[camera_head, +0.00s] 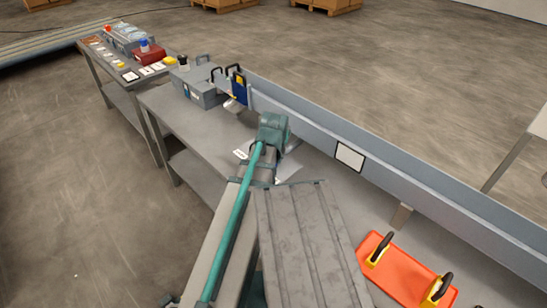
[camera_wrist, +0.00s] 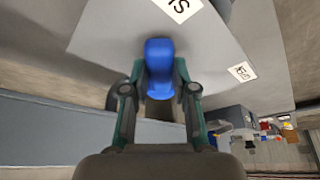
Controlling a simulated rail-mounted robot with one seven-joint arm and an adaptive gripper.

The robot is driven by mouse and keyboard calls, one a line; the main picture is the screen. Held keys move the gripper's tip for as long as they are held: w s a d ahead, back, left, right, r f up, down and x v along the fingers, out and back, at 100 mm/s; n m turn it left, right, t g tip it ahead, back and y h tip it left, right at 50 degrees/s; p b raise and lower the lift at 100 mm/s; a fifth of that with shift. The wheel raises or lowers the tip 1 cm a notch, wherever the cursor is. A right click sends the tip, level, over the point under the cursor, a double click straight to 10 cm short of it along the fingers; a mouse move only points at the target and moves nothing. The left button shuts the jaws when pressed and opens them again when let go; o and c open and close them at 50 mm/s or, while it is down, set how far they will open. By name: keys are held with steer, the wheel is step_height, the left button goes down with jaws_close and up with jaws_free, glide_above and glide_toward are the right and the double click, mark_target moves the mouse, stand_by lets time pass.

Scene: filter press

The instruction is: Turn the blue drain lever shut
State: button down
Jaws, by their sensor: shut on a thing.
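The blue drain lever (camera_wrist: 160,62) shows in the wrist view as a rounded blue piece, upper centre. My gripper (camera_wrist: 160,72) has its two teal fingers shut on it, one on each side. The base of the lever and its pivot are hidden behind the fingers and the palm, so its turn angle cannot be told. In the head view the lever and the gripper fingers cannot be made out.
A bench (camera_head: 185,125) with a grey box (camera_head: 198,88) runs beside a long grey rail (camera_head: 395,180). An orange plate (camera_head: 405,272) with yellow-and-black handles lies lower right. A cluttered table (camera_head: 125,83) stands back left. The floor at left is clear.

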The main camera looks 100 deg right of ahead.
steer(key=c, duration=0.9)
jaws_free()
steer(key=shift+a+r, duration=0.1)
steer(key=v, duration=1.1)
steer(key=shift+r, duration=0.4)
